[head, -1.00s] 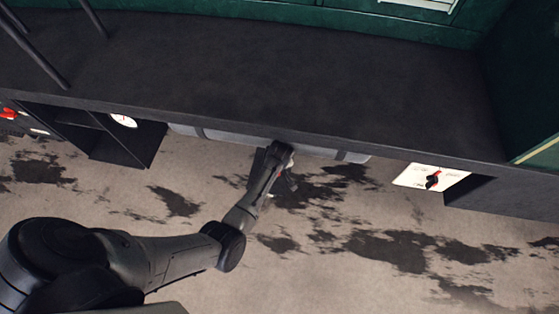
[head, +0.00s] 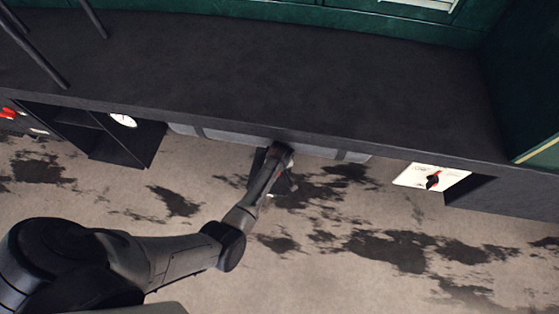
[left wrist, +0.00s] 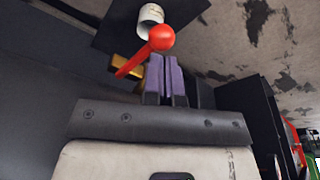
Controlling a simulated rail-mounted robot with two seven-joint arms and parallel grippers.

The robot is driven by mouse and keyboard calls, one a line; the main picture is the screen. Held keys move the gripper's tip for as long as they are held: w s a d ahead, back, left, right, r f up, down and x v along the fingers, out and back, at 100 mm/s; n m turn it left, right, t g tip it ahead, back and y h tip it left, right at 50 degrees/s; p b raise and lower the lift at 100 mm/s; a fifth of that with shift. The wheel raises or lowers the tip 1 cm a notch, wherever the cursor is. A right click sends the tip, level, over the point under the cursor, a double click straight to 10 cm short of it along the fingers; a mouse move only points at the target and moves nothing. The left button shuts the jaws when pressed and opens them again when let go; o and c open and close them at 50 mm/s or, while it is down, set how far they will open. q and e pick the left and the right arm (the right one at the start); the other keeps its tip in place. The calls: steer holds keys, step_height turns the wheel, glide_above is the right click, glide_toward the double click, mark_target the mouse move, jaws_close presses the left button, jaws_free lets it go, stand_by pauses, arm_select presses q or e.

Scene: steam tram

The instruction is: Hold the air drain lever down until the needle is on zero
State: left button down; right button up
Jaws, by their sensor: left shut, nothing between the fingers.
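The air drain lever shows in the left wrist view as a red arm with a red ball (left wrist: 161,38) on a brass valve (left wrist: 124,70). My left gripper (left wrist: 165,58), with purple fingers, is shut and empty. Its tips are right at the red ball; I cannot tell whether they touch it. In the head view my left arm reaches to the grey tank (head: 230,138) under the ledge, and the lever is hidden there. A round white gauge (head: 123,120) sits in the recess at left; its needle is too small to read. My right gripper is not in view.
The dark ledge (head: 260,75) overhangs the tank. A white plate with a red and black knob (head: 433,180) is at right. Red handles (head: 8,113) are at the far left edge. A white cylinder (left wrist: 150,18) is beyond the ball. The stained floor is open.

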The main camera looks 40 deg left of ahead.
arm_select(q)
steer(key=shift+d+b+x, duration=0.15)
steer(key=shift+b+x, duration=0.4)
steer(key=shift+x, duration=0.35)
steer(key=shift+d+b+x, duration=0.15)
steer(key=shift+b+x, duration=0.4)
steer(key=shift+x, duration=0.35)
steer(key=shift+s+f+b, duration=0.15)
steer(key=shift+f+b, duration=0.95)
steer(key=shift+f, duration=0.7)
steer(key=shift+r, duration=0.15)
